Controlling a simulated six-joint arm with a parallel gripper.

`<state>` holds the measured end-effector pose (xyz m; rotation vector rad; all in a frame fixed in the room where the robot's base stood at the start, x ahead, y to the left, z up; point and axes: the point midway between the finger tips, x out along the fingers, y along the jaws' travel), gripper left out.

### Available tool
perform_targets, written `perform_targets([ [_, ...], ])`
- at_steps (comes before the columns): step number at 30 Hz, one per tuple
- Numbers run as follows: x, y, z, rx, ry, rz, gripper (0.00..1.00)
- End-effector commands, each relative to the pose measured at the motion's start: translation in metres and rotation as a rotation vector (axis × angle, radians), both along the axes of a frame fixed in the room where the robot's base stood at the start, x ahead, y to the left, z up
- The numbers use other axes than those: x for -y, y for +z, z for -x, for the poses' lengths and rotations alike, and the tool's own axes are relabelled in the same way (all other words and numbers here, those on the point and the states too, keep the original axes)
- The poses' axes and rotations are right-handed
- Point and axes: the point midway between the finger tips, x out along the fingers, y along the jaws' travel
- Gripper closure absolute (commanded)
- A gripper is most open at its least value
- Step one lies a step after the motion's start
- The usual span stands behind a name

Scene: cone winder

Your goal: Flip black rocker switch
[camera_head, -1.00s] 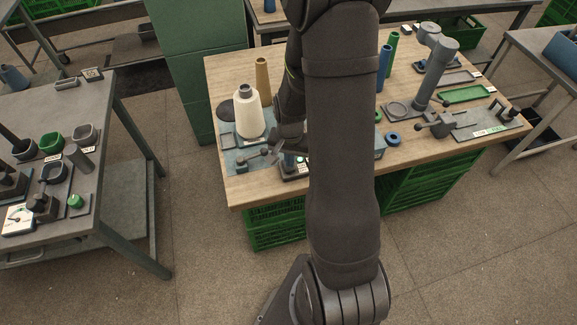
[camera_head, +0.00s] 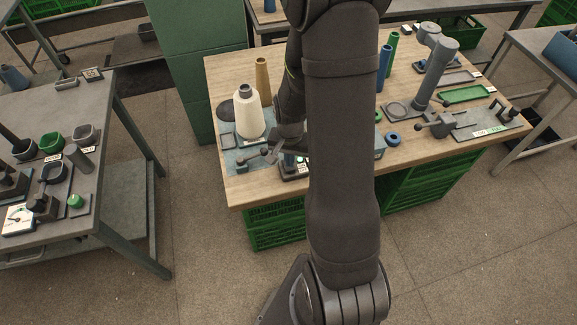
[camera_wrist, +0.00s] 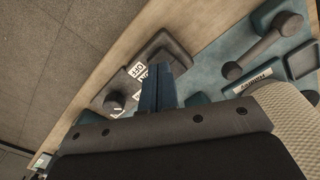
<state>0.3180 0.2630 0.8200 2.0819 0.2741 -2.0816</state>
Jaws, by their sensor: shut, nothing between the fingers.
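A dark switch panel (camera_wrist: 122,80) with small white labels, one seeming to read OFF, shows in the wrist view. In the head view the panel (camera_head: 292,172) lies at the front of the wooden workbench. My gripper (camera_wrist: 152,80) is shut and empty, its blue fingers together over the panel beside the labels. In the head view my gripper (camera_head: 289,161) is low over the same panel. The fingers cover part of it, and I cannot make out the black rocker itself or its position. Whether the fingertips touch it is unclear.
A cream yarn cone (camera_head: 249,121) stands close behind and left of my gripper. A grey lever with a round knob (camera_wrist: 232,71) lies beside the panel on a teal plate. The bench's front edge (camera_head: 260,200) is close. My arm hides the bench's middle.

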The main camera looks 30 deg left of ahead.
Motion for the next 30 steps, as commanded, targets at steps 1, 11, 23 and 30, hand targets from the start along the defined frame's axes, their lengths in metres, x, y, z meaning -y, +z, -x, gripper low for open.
perform_targets([
  [1,0.0,0.0,0.0,0.0,0.0,0.0,1.0],
  [11,0.0,-0.001,0.0,0.0,0.0,0.0,1.0],
  [23,0.0,-0.007,0.0,0.0,0.0,0.0,1.0],
  [30,0.0,-0.011,0.0,0.0,0.0,0.0,1.0],
])
